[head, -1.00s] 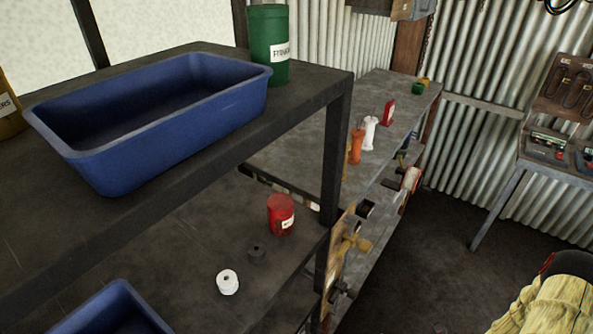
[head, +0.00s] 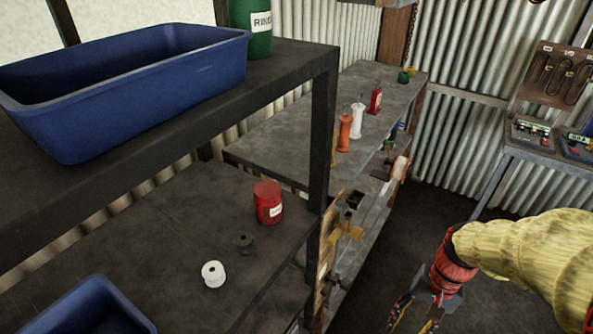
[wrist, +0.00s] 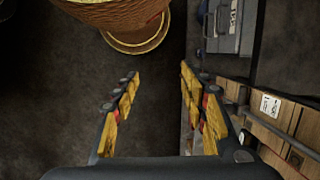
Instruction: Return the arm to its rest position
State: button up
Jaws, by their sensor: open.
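My gripper (head: 415,318) is at the lower right of the head view, pointing down, with its fingertips cut off by the bottom edge. In the wrist view my gripper (wrist: 160,85) shows two yellow-padded fingers spread apart with nothing between them. Dark floor lies beneath them. My arm (head: 530,255), in a yellow sleeve with a red cuff, reaches in from the right edge, to the right of the shelving and clear of it.
A dark shelf (head: 290,62) bears a blue bin (head: 130,95) and a green can (head: 252,30). Below are a red can (head: 268,202), a white spool (head: 213,274) and another blue bin (head: 90,310). A grey bench (head: 285,135) stands behind. Floor (head: 395,230) is open between shelving and the right-hand stand (head: 540,150).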

jog(key=a+r+n+t+h+b, duration=0.1)
jog(key=a+r+n+t+b, duration=0.1)
jog(key=r, duration=0.5)
jog(key=s+a+r+n+t+h+b, duration=0.1)
jog(key=a+r+n+t, duration=0.3)
jog(key=a+r, duration=0.3)
jog(key=shift+r+n+t+b, duration=0.2)
jog(key=shift+n+t+b, duration=0.15)
jog(key=shift+t, duration=0.15)
